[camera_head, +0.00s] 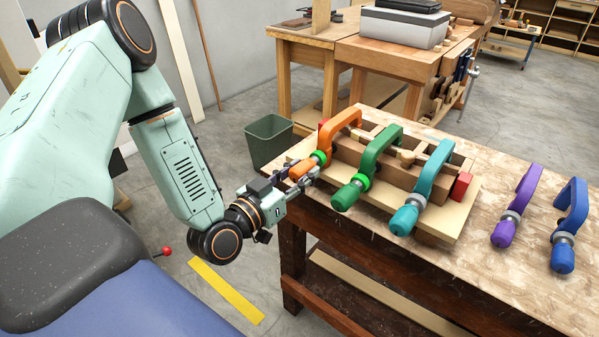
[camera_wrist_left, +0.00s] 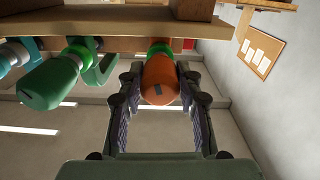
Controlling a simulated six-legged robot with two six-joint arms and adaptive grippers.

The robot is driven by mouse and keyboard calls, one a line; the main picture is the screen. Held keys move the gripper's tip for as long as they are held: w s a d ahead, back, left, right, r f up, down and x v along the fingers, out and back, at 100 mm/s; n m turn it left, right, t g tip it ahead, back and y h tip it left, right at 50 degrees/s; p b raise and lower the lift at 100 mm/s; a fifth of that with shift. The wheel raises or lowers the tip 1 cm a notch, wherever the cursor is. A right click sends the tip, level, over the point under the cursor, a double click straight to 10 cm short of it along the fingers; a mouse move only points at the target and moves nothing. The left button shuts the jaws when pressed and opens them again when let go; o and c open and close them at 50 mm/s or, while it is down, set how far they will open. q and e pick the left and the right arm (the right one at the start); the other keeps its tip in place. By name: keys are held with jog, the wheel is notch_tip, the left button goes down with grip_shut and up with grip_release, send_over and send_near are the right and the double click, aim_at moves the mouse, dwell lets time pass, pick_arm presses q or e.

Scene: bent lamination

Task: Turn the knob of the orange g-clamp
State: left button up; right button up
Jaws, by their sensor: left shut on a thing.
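The orange g-clamp (camera_head: 339,128) is mounted at the left end of a wooden lamination form (camera_head: 374,165) on the workbench. Its orange knob (camera_wrist_left: 159,80) points toward me, with a green collar behind it in the left wrist view. My left gripper (camera_head: 305,172) is at this knob. In the left wrist view my left gripper (camera_wrist_left: 158,92) has one finger on each side of the knob and is shut on it. In the head view the fingers partly hide the knob. My right gripper is not in view.
A green clamp (camera_head: 380,150) and a teal clamp (camera_head: 432,176) stand close to the right of the orange one. Purple (camera_head: 522,191) and blue (camera_head: 573,207) clamps lie farther right on the workbench (camera_head: 480,262). A green bin (camera_head: 268,141) stands behind my left gripper.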

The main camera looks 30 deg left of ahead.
aim_at(292, 177)
pick_arm(q)
jog(key=shift+c, duration=1.3)
jog(key=shift+n, duration=1.1)
jog(key=o, duration=1.2)
jog(key=shift+c, duration=0.2)
jog(key=shift+s+a, duration=0.15)
jog(key=shift+s, duration=1.15)
jog(key=shift+s+a, duration=0.15)
jog(key=shift+s, duration=1.15)
jog(key=shift+s+a, duration=0.15)
jog(key=shift+s, duration=0.85)
